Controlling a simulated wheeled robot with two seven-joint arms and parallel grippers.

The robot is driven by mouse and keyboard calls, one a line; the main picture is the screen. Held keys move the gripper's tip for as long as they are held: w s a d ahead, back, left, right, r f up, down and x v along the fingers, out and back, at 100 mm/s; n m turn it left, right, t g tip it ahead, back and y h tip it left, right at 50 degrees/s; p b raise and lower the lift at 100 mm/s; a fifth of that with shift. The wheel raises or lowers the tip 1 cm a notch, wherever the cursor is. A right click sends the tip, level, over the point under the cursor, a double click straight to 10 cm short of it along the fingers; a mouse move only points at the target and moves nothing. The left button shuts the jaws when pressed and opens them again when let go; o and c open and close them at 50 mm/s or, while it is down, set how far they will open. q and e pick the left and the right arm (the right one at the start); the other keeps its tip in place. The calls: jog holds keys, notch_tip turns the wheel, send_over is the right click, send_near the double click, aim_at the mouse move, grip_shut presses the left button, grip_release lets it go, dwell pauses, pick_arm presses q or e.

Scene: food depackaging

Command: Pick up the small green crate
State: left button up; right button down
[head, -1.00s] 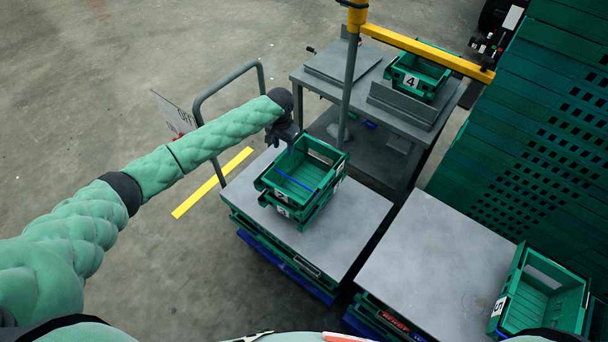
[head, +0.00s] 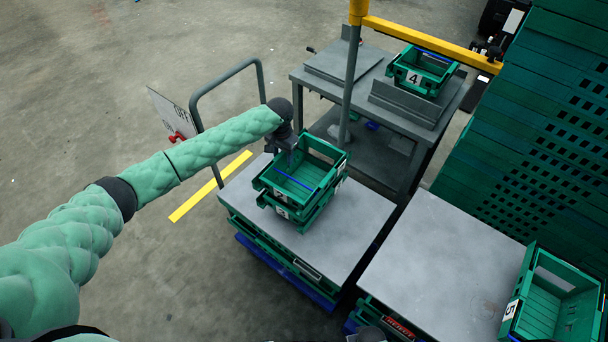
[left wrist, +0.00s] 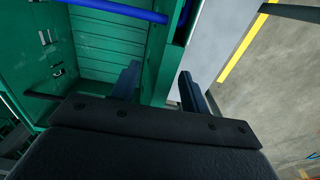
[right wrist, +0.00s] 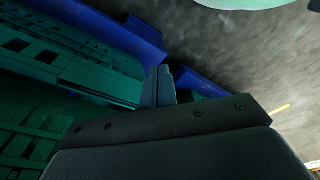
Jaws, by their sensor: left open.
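A small green crate (head: 316,165) with a blue bar across it sits on top of another green crate (head: 291,214) on the left grey-topped cart. My left gripper (head: 292,154) is at the upper crate's far left rim. In the left wrist view, the open left gripper (left wrist: 158,88) has one finger inside the crate (left wrist: 108,52) and one outside, with the wall between them. I cannot tell whether either finger touches the wall. My right gripper (right wrist: 160,86) has its fingers together with nothing seen between them, near green crates and blue edges.
A crate marked 5 (head: 512,309) stands on the right cart (head: 435,262). A crate marked 4 (head: 414,78) is on the grey bench behind. Tall green crate stacks stand at right.

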pick_arm(q)
grip_shut()
jog(key=shift+r, duration=0.2)
